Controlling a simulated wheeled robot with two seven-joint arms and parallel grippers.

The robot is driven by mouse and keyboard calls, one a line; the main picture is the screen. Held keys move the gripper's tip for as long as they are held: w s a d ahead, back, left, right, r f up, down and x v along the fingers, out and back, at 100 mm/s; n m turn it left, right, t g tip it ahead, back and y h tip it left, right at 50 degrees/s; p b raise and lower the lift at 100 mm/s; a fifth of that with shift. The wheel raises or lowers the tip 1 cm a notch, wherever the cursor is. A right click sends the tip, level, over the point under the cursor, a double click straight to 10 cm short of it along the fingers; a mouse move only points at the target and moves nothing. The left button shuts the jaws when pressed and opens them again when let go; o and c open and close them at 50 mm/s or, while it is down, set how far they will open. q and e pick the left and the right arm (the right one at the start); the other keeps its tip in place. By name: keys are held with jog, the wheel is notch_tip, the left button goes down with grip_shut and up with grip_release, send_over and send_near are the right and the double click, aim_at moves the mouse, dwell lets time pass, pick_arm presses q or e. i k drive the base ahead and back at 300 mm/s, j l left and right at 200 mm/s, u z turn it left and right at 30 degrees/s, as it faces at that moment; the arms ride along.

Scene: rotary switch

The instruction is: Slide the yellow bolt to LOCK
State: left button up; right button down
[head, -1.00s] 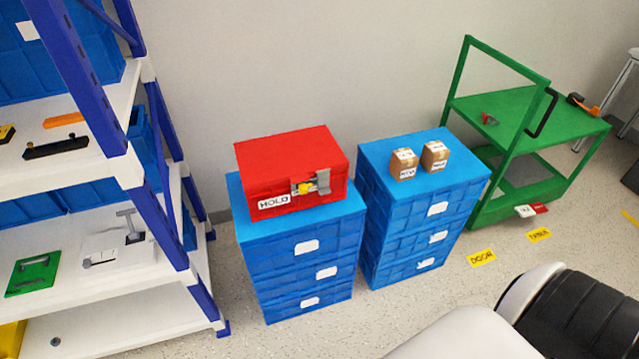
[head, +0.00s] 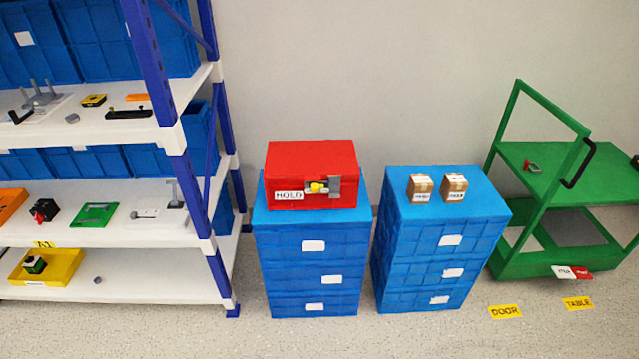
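The yellow bolt (head: 318,188) is a small yellow piece on a metal latch (head: 334,187) on the front of a red box (head: 312,160). A white label reading HOLD (head: 289,195) is to the left of the bolt. The red box sits on a stack of blue crates (head: 290,245). Which position the bolt is in is too small to tell. Neither of my grippers shows in the head view.
A second blue crate stack (head: 400,240) to the right carries two small cartons (head: 421,188). A shelf rack (head: 130,235) with parts stands at the left, a green cart (head: 545,165) at the right. The floor in front (head: 400,335) is clear.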

aim_at(314, 186)
jog(key=i+j+z, duration=0.25)
jog(key=j, duration=0.3)
jog(key=i+j+z, duration=0.25)
jog(key=j, duration=0.3)
jog(key=j+z, duration=0.25)
jog(key=j, duration=0.3)
jog(key=i+j+z, duration=0.1)
jog(key=j+z, duration=0.15)
jog(key=j, duration=0.4)
